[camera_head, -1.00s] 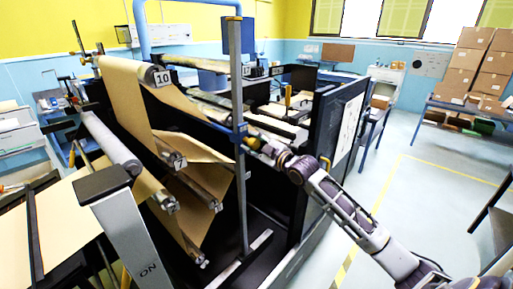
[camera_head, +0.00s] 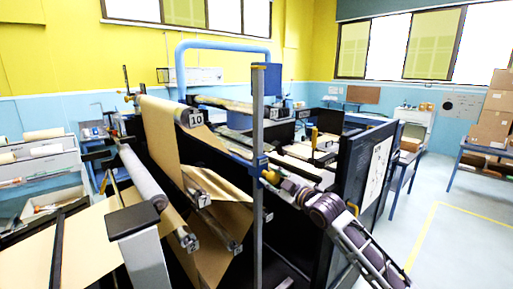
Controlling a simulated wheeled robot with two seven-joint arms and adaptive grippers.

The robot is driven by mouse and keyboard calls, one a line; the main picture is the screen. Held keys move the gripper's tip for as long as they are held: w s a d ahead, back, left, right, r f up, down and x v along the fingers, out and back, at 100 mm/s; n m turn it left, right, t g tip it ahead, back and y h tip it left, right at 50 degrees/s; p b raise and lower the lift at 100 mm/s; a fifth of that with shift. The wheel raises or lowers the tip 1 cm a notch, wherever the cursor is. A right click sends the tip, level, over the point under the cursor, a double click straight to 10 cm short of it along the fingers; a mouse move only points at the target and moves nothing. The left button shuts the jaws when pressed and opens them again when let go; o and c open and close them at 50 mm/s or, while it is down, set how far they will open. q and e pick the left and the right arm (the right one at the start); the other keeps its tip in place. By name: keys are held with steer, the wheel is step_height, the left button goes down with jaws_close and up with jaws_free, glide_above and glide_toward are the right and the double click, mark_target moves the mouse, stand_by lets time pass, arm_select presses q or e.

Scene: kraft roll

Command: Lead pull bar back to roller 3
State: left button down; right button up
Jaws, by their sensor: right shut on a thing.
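My right gripper (camera_head: 275,180) is at the blue clamp on the upright grey post, shut on what looks like the near end of the pull bar. The post and clamp partly hide the grip, and I cannot follow the bar clearly beyond it. Brown kraft paper (camera_head: 160,135) hangs from the top roller marked 10 (camera_head: 194,118) and runs around lower rollers. One lower roller end (camera_head: 236,247) may be roller 3; its label is too small to read surely. Dark parts at the far left look like my left arm; its fingers are not clear.
The upright grey post (camera_head: 258,90) stands in front of the machine. A grey roll (camera_head: 142,180) and a black-topped column (camera_head: 137,222) are at the near left. A dark side panel (camera_head: 362,175) stands at the right. Open floor (camera_head: 450,235) lies beyond it.

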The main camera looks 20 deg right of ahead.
steer(key=s+a+r, duration=0.3)
steer(key=a+r, duration=0.4)
steer(key=r, duration=0.5)
steer(key=s+a+r, duration=0.3)
steer(key=a+r, duration=0.4)
steer(key=r, duration=0.6)
steer(key=shift+r, duration=0.15)
stand_by(0.6)
steer(key=shift+a, duration=0.2)
steer(key=a, duration=0.1)
steer(key=s+a+r, duration=0.1)
steer(key=a, duration=0.2)
steer(key=shift+s+a+r, duration=0.25)
steer(key=shift+s+r, duration=0.05)
steer(key=shift+s, duration=0.1)
stand_by(0.4)
stand_by(0.3)
steer(key=shift+s+a+f+b, duration=0.2)
steer(key=shift+s+a+f, duration=0.1)
steer(key=shift+a+f, duration=0.3)
steer(key=shift+s+a+f+b, duration=0.15)
steer(key=shift+s+a+f, duration=0.2)
steer(key=shift+a, duration=0.45)
steer(key=shift+s+a+f+b, duration=0.2)
steer(key=shift+a+f, duration=0.35)
steer(key=shift+a, duration=0.15)
